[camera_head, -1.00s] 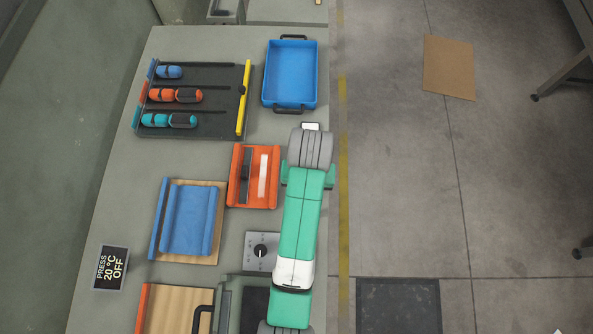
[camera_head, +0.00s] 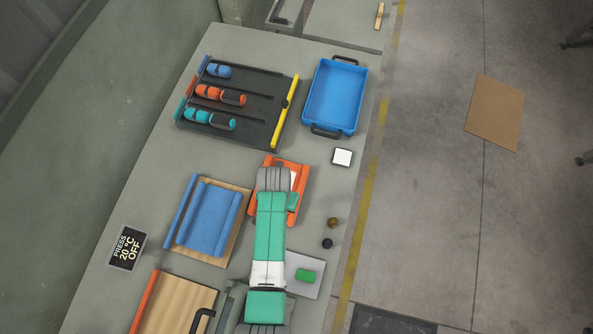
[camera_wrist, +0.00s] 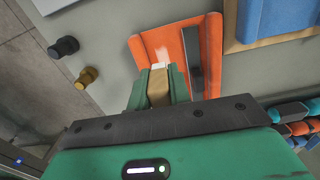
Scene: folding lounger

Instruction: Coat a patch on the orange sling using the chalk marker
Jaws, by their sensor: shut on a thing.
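The orange sling (camera_head: 298,168) lies on the bench, partly covered by my gripper (camera_head: 276,180) in the head view. In the wrist view the sling (camera_wrist: 203,38) shows a dark grey bar on the right and a pale white patch near its middle. My gripper (camera_wrist: 159,88) is shut on a tan block-like piece with a white end, which looks like the chalk marker (camera_wrist: 158,91). The white end points at the sling, beside the patch; I cannot tell whether it touches. In the head view the marker is hidden under my gripper.
A blue sling on a wooden board (camera_head: 240,222) lies left of the orange one. A dark rack (camera_head: 262,129) with coloured pieces and a blue tray (camera_head: 335,95) stand farther back. A white-topped pad (camera_head: 342,157), a brown knob (camera_head: 333,222) and a black knob (camera_head: 327,243) are to the right.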

